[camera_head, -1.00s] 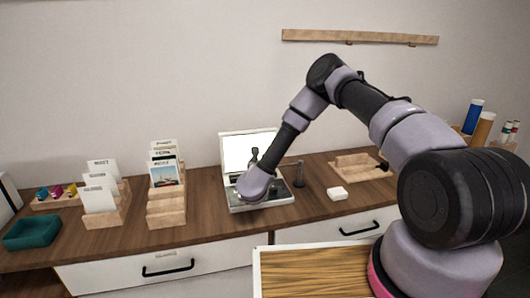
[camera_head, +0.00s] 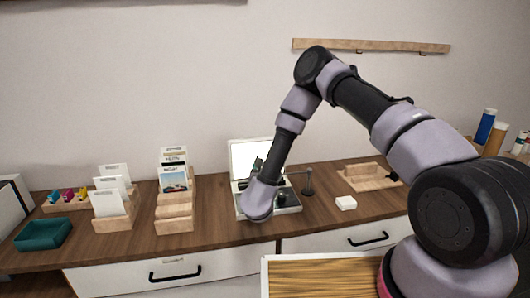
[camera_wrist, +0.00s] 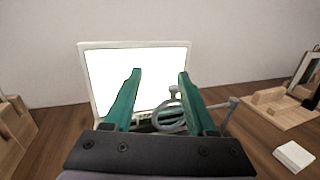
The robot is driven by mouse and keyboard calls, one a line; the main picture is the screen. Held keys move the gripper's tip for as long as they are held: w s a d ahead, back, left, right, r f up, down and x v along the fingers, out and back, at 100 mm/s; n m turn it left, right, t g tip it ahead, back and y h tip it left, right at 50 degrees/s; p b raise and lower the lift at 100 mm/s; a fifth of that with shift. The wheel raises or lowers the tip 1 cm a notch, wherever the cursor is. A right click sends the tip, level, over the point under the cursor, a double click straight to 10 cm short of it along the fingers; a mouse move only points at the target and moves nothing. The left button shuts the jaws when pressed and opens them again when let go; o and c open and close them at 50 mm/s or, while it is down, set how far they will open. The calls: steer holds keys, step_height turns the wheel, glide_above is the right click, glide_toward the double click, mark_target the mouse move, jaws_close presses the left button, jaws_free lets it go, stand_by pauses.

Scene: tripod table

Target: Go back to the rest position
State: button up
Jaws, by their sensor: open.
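My gripper (camera_wrist: 159,75) shows in the wrist view as two teal fingers, spread apart with nothing between them. In the head view my arm bends down to the counter, and my wrist hides the fingers. An open case with an upright white-panelled lid (camera_head: 243,155) stands on the wooden counter (camera_head: 220,222). My wrist is in front of the case and hides part of its base. In the wrist view the lid (camera_wrist: 110,65) stands beyond the fingers. A grey stand with a ring (camera_wrist: 170,112) shows near the right finger; I cannot tell whether they touch.
A small white block (camera_head: 345,203) and a wooden holder (camera_head: 368,177) are to the right. Wooden card racks (camera_head: 174,220) and a teal tray (camera_head: 43,234) are to the left. A wooden rail (camera_head: 370,46) is on the wall. Bare counter lies between racks and case.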

steer(key=a+r+n+y, duration=0.45)
steer(key=r+y, duration=0.35)
steer(key=r, duration=0.4)
steer(key=a+r+n+y, duration=0.45)
steer(key=r+y, duration=0.35)
steer(key=r, duration=0.4)
steer(key=s+a+r+n+g+y, duration=0.2)
steer(key=s+r+n+g+y, duration=0.7)
steer(key=s+r+n+g, duration=0.6)
steer(key=s+d+f+n+g+h, duration=0.3)
steer(key=s+d+n+h, duration=0.2)
steer(key=s, duration=0.1)
steer(key=s+d+f+n+g+h, duration=0.2)
steer(key=s+d+n+g+h, duration=0.15)
steer(key=s+d+h, duration=0.2)
steer(key=s+d+t+h, duration=0.1)
steer(key=d+t+h, duration=0.4)
steer(key=d, duration=0.6)
steer(key=s+d+n+t+h, duration=0.1)
steer(key=d+t+h, duration=0.4)
steer(key=d, duration=0.7)
steer(key=shift+s+d+r, duration=0.25)
steer(key=shift+s+r, duration=0.1)
steer(key=shift+r, duration=0.1)
